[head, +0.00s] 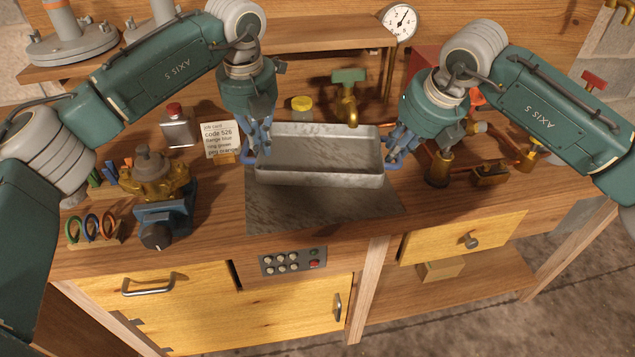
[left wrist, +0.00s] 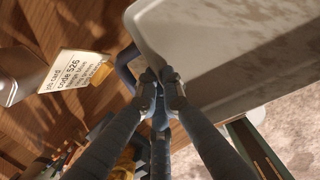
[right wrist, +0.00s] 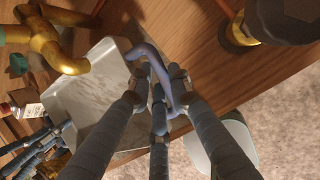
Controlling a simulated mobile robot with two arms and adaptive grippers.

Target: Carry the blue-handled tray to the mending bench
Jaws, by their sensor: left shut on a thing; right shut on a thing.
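The grey metal tray (head: 320,178) is in the middle of the head view, over a dark slab on the wooden bench. It looks level and empty; I cannot tell whether its underside touches the slab. My left gripper (head: 260,147) is shut on the blue handle at its left end; this handle shows in the left wrist view (left wrist: 124,68). My right gripper (head: 394,157) is shut on the blue handle at its right end, seen in the right wrist view (right wrist: 150,60). No label names the mending bench.
The dark slab (head: 315,212) shows in front of the tray. A brass valve with a green handle (head: 348,88) stands behind it. A job card (head: 218,140) and a blue-based vise with brass fitting (head: 165,215) are left. Brass fittings (head: 438,168) stand right.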

